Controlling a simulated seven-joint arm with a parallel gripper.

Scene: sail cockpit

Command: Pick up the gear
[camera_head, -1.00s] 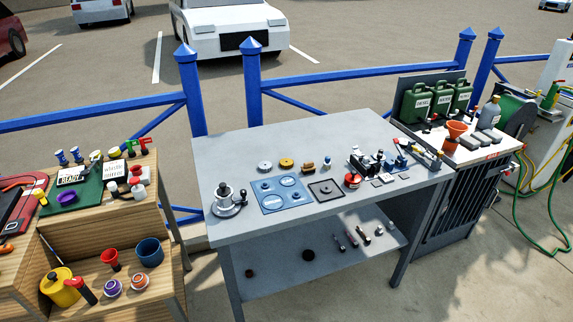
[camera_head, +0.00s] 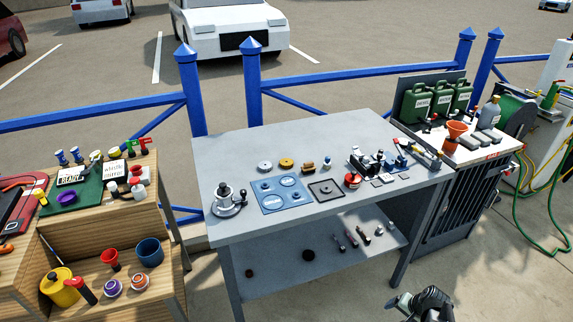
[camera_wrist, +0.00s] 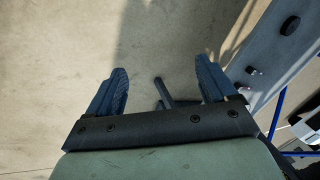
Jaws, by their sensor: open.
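A grey round part that looks like a gear (camera_head: 264,166) lies flat near the back left of the grey workbench top. A brass-coloured round part (camera_head: 286,163) lies just to its right. I cannot tell for sure which is the gear. My gripper (camera_head: 397,302) is low at the bottom right, in front of the bench and well away from both parts. In the wrist view my gripper (camera_wrist: 161,70) is open, with nothing between its fingers but the floor beyond.
A wooden stand (camera_head: 75,240) is left; a dark cabinet (camera_head: 455,205) is right.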

